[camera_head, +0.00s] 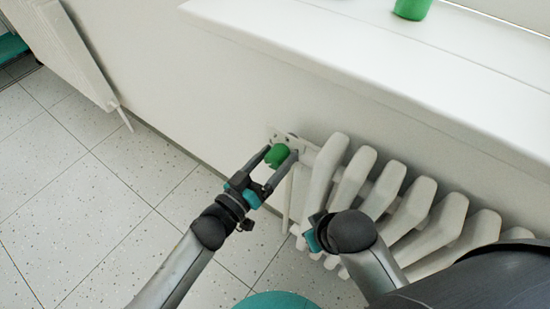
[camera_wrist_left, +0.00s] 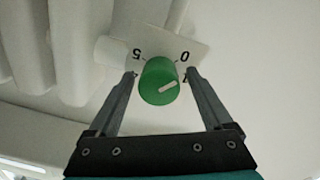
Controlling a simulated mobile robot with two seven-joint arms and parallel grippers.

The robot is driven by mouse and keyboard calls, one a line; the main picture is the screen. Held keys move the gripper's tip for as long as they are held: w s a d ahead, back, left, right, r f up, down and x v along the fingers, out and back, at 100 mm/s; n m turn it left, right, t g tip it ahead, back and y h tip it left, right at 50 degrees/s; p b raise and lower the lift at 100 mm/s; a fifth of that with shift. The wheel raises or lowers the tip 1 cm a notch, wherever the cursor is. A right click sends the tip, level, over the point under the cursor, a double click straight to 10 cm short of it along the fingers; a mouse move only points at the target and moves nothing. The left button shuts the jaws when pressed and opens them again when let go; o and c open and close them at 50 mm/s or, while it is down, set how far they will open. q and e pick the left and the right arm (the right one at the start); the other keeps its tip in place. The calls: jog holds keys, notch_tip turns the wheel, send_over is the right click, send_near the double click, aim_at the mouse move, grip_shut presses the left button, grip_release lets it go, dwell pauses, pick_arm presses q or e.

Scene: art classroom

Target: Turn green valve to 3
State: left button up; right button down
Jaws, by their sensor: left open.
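My left gripper (camera_head: 280,153) is open with one finger on each side of the valve. In the left wrist view gaps show between the fingers and the knob. My right gripper's fingers are not visible.
The white radiator (camera_head: 410,205) extends to the right of the valve. A white windowsill (camera_head: 330,50) juts out above, with a green object (camera_head: 411,8) on it. The tiled floor (camera_head: 90,220) at left is clear. My right arm is in front of the radiator.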

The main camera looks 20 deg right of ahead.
pick_arm(q)
jog(key=shift+c, duration=0.2)
grip_shut()
dwell(0.6)
